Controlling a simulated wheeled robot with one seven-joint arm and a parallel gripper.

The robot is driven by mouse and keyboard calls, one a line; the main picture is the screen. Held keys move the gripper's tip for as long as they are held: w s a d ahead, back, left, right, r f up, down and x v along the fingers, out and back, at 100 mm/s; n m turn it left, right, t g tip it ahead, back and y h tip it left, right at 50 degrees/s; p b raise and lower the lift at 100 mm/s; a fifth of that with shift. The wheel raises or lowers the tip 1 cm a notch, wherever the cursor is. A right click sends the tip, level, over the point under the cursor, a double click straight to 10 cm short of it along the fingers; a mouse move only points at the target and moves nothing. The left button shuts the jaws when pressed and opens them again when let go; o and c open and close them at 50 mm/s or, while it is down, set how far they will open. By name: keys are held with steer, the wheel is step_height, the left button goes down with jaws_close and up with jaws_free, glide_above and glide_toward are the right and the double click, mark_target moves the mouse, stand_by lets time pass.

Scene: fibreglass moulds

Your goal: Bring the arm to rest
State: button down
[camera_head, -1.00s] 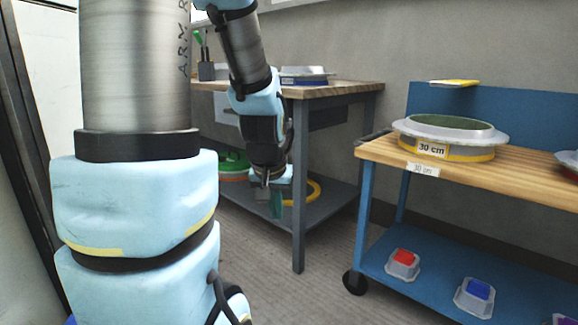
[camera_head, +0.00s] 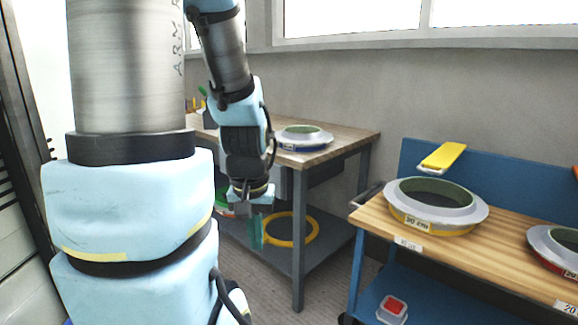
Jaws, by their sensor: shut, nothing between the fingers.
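My arm's large blue and metal links fill the left of the head view. My gripper (camera_head: 256,232) hangs pointing down from the forearm, in front of the dark bench at the middle left. Its greenish fingers are shut with nothing held. It is in front of the bench's lower shelf, near a yellow ring (camera_head: 291,230) on that shelf. I cannot tell how far apart they are in depth.
The wooden-topped bench (camera_head: 345,146) carries a grey mould with a blue band (camera_head: 303,138). At right, a blue cart with a wooden top (camera_head: 470,252) holds a yellow-banded mould (camera_head: 436,206) and a red-banded mould (camera_head: 556,246). A red-topped box (camera_head: 392,309) sits on its lower shelf. Floor shows between them.

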step_height(320, 180, up, 15)
steer(key=p, duration=1.2)
steer(key=shift+f, duration=0.2)
